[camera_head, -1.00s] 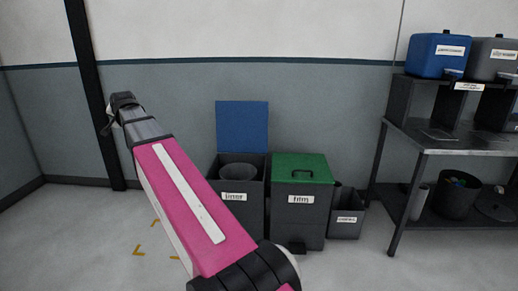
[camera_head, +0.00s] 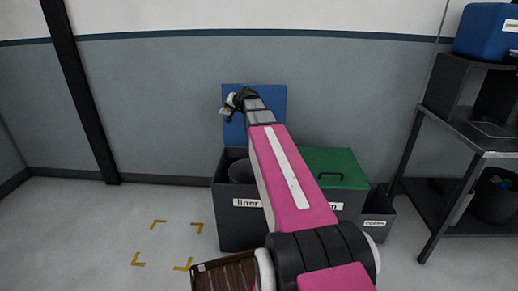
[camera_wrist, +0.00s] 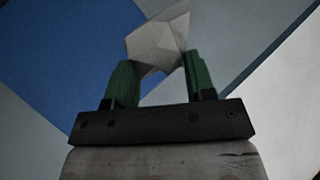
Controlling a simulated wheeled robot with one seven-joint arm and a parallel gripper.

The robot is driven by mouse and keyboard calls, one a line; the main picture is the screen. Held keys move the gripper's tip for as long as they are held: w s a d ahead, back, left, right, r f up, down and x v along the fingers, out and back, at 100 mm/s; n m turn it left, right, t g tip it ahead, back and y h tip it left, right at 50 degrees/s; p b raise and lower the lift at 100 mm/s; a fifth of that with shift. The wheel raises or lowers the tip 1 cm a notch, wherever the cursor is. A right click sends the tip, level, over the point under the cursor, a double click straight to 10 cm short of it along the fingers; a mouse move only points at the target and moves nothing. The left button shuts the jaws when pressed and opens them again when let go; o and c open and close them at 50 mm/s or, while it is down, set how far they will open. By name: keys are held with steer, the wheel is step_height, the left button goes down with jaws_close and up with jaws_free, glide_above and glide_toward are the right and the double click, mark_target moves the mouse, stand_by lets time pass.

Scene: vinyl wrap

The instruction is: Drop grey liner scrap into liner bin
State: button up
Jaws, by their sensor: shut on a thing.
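The grey liner scrap (camera_wrist: 158,42) is a pale crumpled piece between the two green fingers of my gripper (camera_wrist: 160,75) in the wrist view. My gripper is shut on it. In the head view my gripper (camera_head: 230,103) and the small pale scrap (camera_head: 226,109) appear in front of the raised blue lid (camera_head: 272,100). The liner bin (camera_head: 228,220) is dark, labelled "liner", with its lid up and a round grey inner container (camera_head: 240,171) in its opening. My arm hides part of the bin. I cannot tell the scrap's exact height above it.
A bin with a closed green lid (camera_head: 335,168) stands to the right, its label partly hidden by my arm. A small open grey box (camera_head: 378,214) is beside it. A shelf bench (camera_head: 462,139) stands far right. Yellow floor marks (camera_head: 158,223) lie on clear floor at left.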

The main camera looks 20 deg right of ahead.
steer(key=d+f+n+g+y, duration=0.1)
steer(key=d+f, duration=0.3)
steer(key=f, duration=0.4)
steer(key=s+d+f+n+g+y, duration=0.1)
steer(key=d+f+n+y, duration=0.2)
steer(key=f, duration=0.5)
steer(key=s+d+f+n+g+y, duration=0.1)
steer(key=d+f+n+g+y, duration=0.1)
steer(key=d+f, duration=0.3)
step_height(320, 180, down, 4)
steer(key=shift+r+n, duration=0.25)
steer(key=shift+n, duration=0.45)
steer(key=shift+s+f, duration=0.1)
steer(key=shift+f, duration=2.8)
steer(key=o, duration=1)
steer(key=shift+c, duration=0.2)
steer(key=v, duration=1.1)
